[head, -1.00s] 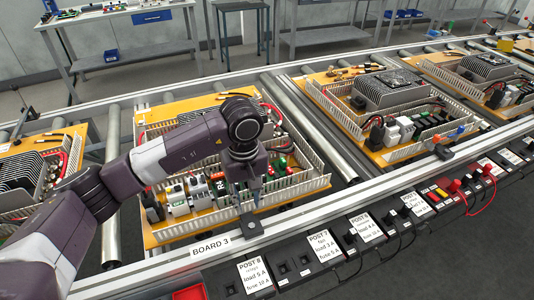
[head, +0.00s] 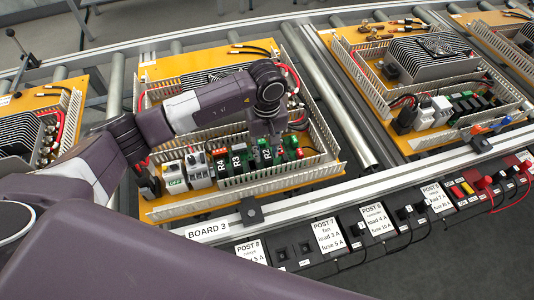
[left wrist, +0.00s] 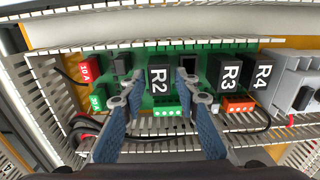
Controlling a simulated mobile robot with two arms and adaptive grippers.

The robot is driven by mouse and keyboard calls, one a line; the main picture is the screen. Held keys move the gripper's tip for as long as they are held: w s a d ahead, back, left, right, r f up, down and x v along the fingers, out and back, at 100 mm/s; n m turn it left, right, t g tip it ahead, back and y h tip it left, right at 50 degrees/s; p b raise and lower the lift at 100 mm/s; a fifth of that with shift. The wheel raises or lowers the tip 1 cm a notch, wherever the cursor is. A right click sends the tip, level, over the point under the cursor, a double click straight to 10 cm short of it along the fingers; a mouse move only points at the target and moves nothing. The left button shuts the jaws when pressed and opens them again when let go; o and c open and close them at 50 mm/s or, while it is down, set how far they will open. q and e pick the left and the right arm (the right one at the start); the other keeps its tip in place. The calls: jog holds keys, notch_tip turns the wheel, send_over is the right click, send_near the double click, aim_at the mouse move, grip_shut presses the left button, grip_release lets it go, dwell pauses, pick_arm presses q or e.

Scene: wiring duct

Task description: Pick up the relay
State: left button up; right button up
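Black relays marked R2 (left wrist: 160,86), R3 (left wrist: 229,74) and R4 (left wrist: 262,75) stand on a green circuit board (left wrist: 204,50) in the left wrist view. In the head view R4 (head: 220,163), R3 (head: 238,161) and R2 (head: 266,154) sit near the front of board 3. My left gripper (left wrist: 158,84) is open, with its blue-padded fingers apart on either side of R2. Whether they touch it cannot be told. In the head view my left gripper (head: 265,140) is low over the relay row and hides part of it. My right gripper is not in view.
A dark, empty-looking socket (left wrist: 189,63) lies between R2 and R3. Red and green fuses (left wrist: 91,71) stand at the left. Slotted white duct walls (head: 275,183) enclose the parts. A black heatsink (head: 200,83) is behind. Red and black wires run nearby.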

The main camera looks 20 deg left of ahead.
aim_at(267, 154)
pick_arm(q)
jog(key=shift+w+f, duration=0.1)
jog(key=shift+f, duration=0.7)
jog(key=shift+c, duration=0.4)
grip_shut()
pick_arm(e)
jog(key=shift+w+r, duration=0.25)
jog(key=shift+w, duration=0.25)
pick_arm(q)
jog(key=shift+r, duration=0.1)
jog(key=shift+w+r, duration=0.1)
jog(key=shift+r, duration=0.4)
notch_tip(267, 154, up, 19)
jog(key=b, duration=0.4)
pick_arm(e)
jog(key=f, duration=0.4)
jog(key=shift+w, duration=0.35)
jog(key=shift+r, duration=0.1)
